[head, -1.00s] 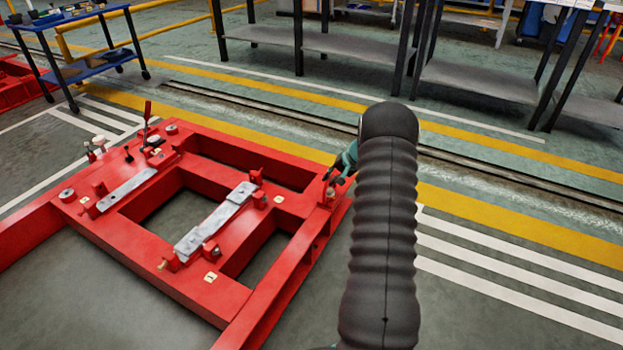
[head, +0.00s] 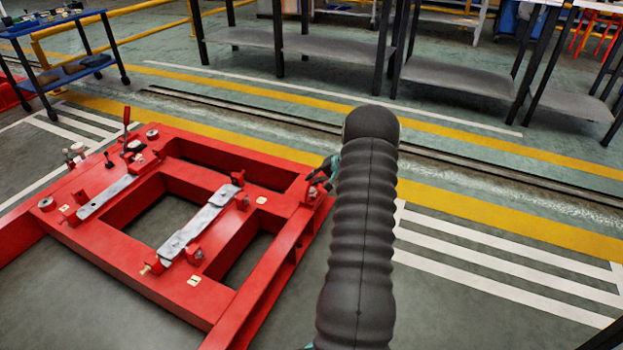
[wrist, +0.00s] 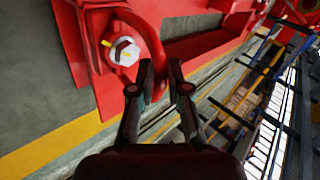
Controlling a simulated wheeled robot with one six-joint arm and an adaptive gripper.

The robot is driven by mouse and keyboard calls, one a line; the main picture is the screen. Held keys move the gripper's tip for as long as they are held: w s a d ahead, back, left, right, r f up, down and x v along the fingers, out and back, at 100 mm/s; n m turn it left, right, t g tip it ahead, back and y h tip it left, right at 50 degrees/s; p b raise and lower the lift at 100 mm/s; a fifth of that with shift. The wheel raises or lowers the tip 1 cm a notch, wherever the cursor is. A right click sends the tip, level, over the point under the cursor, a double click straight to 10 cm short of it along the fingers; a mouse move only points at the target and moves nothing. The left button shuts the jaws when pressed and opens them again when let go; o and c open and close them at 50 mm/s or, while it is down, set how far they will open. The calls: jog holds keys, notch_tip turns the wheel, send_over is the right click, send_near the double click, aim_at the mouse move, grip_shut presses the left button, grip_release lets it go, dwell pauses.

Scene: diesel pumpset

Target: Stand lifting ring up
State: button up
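The red lifting ring (wrist: 151,38) shows in the wrist view as a curved bar beside a pale bolt head with a yellow mark (wrist: 121,51). It hangs against the corner of the red base frame. My gripper (wrist: 162,66) has its two dark fingers apart, with the ring's lower part between or just behind the tips; I cannot tell whether they touch it. In the head view my gripper (head: 318,178) is at the frame's right corner, partly hidden behind my arm. The ring is too small to make out there.
The red base frame (head: 262,290) lies on the floor with metal bars and mounts on top. A blue cart (head: 70,72) stands at the back left. Grey shelving (head: 455,78) lines the back. Striped floor to the right is clear.

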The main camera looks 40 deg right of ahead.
jog(key=o, duration=0.4)
jog(key=shift+s+d+f, duration=0.35)
jog(key=shift+s+f, duration=0.25)
jog(key=shift+s, duration=0.1)
jog(key=shift+w+a+r, duration=0.15)
jog(key=shift+w+a+r, duration=0.1)
jog(key=shift+w+r, duration=0.05)
jog(key=shift+w, duration=0.05)
jog(key=v, duration=1.2)
